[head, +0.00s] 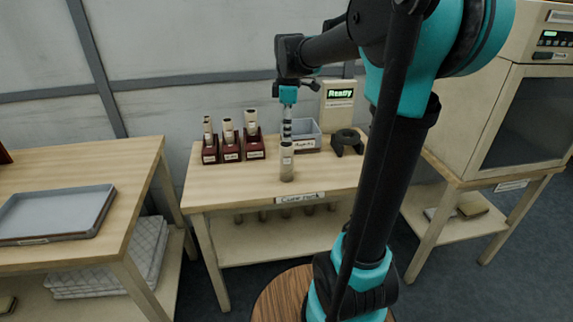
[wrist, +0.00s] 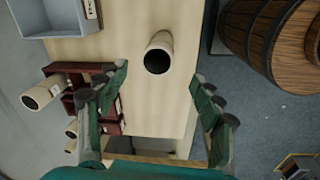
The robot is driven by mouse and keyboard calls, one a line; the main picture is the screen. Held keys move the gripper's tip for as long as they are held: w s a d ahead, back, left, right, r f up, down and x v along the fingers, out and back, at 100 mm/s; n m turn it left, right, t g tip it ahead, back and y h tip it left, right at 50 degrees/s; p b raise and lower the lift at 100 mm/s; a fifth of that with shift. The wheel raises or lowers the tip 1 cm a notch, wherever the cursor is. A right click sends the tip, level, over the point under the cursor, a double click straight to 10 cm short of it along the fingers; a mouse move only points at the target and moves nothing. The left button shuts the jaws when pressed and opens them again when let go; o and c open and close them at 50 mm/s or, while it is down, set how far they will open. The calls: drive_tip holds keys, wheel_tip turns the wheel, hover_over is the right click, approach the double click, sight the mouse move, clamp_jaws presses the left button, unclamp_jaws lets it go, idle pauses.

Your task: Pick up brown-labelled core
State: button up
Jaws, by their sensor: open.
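A pale cylindrical core (head: 287,171) with a small label stands upright near the front edge of the middle table. I cannot tell the label's colour. My gripper (head: 287,130) points down directly over this core in the head view. In the wrist view my gripper (wrist: 160,82) is open and empty, and the core's dark hollow end (wrist: 158,60) shows beyond and between its fingertips. Several more pale cores stand in dark red holders (head: 231,155) at the table's left; one of them (wrist: 42,97) shows left of the fingers in the wrist view.
A grey bin (head: 307,143) and a dark ring-shaped holder (head: 347,141) sit behind and right of the core. A display reading "Ready" (head: 338,93) stands at the back. A side table with a grey tray (head: 55,213) is at left. The tabletop (head: 240,185) left of the core is clear.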

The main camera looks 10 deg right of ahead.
sight(286, 162)
drive_tip(key=r+n, duration=0.2)
drive_tip(key=w+a+g, duration=0.1)
drive_tip(key=shift+w+r+n, duration=0.1)
drive_tip(key=shift+r+n, duration=0.3)
wheel_tip(286, 162, down, 12)
drive_tip(key=shift+d+r, duration=0.1)
drive_tip(key=shift+d+f, duration=0.15)
drive_tip(key=shift+f, duration=1.2)
drive_tip(key=shift+d+f, duration=0.1)
drive_tip(key=shift+f, duration=1.25)
drive_tip(key=shift+c, duration=0.6)
drive_tip(key=c, duration=1.1)
drive_tip(key=shift+c, duration=0.2)
